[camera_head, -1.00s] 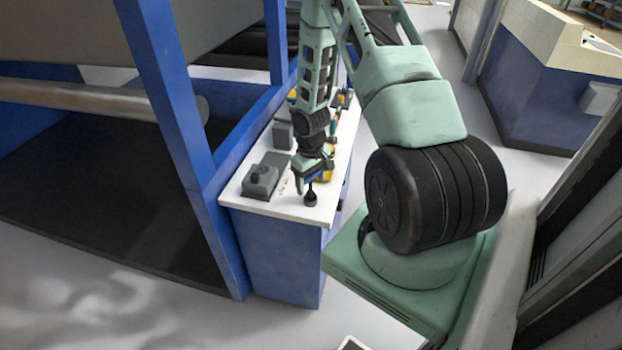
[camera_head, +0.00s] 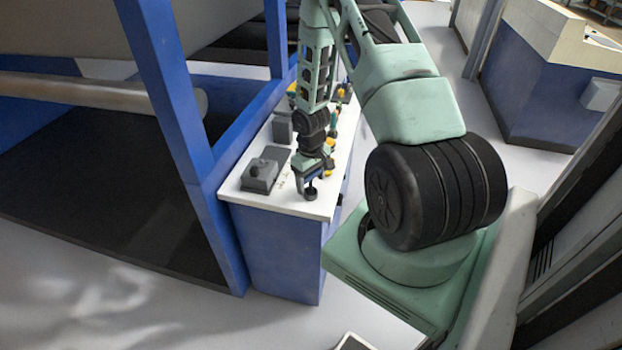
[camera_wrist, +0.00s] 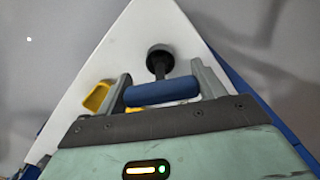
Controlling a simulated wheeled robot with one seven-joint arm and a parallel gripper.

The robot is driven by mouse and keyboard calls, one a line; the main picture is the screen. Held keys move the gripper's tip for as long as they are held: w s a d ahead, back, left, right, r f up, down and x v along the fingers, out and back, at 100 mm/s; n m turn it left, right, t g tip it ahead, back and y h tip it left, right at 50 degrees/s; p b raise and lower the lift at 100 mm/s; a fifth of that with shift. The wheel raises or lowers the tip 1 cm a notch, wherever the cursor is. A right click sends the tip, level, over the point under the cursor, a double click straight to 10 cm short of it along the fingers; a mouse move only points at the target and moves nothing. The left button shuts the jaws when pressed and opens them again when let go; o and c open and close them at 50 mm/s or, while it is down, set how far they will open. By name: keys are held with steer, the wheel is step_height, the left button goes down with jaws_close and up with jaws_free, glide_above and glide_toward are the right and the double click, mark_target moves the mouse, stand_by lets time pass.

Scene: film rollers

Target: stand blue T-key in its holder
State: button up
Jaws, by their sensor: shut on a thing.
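The T-key has a blue crossbar handle (camera_wrist: 162,91) and a dark shaft ending in a wide black round end. My gripper (camera_wrist: 164,84) is shut on the blue handle, one grey finger at each end of the bar. In the head view my gripper (camera_head: 311,175) is over the front right part of the white bench top, and the T-key's black end (camera_head: 311,190) shows just below it. I cannot tell if that end touches the bench. No holder can be made out with certainty; a dark grey block with a raised round part (camera_head: 262,173) sits to the left.
The narrow white bench top (camera_head: 285,206) has its front edge close to my gripper. A grey box (camera_head: 282,131) and several yellow-handled tools (camera_head: 329,148) stand farther back. A yellow piece (camera_wrist: 97,96) lies left of my fingers. A blue frame post (camera_head: 180,105) rises left of the bench.

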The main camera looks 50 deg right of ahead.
steer(key=shift+f, duration=0.2)
stand_by(0.4)
steer(key=o, duration=1.6)
steer(key=shift+r, duration=0.2)
steer(key=shift+r+p, duration=2.8)
steer(key=shift+r, duration=0.6)
